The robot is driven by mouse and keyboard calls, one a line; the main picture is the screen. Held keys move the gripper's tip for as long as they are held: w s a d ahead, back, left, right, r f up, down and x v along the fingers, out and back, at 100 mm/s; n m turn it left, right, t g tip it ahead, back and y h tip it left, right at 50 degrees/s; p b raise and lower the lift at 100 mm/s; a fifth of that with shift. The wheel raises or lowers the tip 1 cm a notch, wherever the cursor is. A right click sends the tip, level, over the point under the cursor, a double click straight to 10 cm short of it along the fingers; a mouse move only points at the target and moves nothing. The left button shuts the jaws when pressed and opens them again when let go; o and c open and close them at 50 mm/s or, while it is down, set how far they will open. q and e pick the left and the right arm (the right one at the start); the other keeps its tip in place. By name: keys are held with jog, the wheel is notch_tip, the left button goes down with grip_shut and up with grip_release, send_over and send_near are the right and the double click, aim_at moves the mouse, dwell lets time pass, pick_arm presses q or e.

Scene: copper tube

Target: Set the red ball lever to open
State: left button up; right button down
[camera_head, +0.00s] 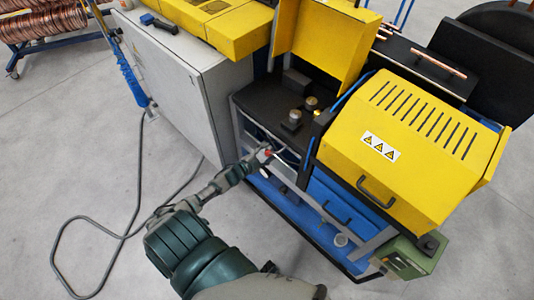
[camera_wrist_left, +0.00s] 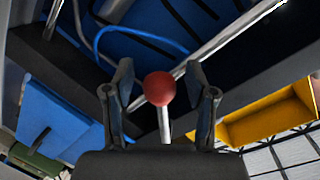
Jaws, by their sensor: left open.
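The red ball lever (camera_wrist_left: 159,89) is a red ball on a short pale metal rod. In the left wrist view it sits midway between the two fingers of my left gripper (camera_wrist_left: 159,85), which is open with a gap on each side of the ball. In the head view only a small part of the red ball (camera_head: 268,153) shows at the fingertips of my left gripper (camera_head: 262,157), at the front of the machine. The rest of the lever is mostly hidden there by the gripper. My right gripper is not in view.
The yellow machine hood (camera_head: 415,140) and blue drawers (camera_head: 345,205) stand right of the lever. A grey cabinet (camera_head: 165,90) stands left. A green box (camera_head: 410,258) sits low at right. A cable (camera_head: 135,190) lies on the open floor at left.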

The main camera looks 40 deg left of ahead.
pick_arm(q)
jog(key=shift+s, duration=0.1)
jog(key=v, duration=1.1)
jog(key=shift+s+a, duration=0.15)
jog(key=shift+s, duration=0.2)
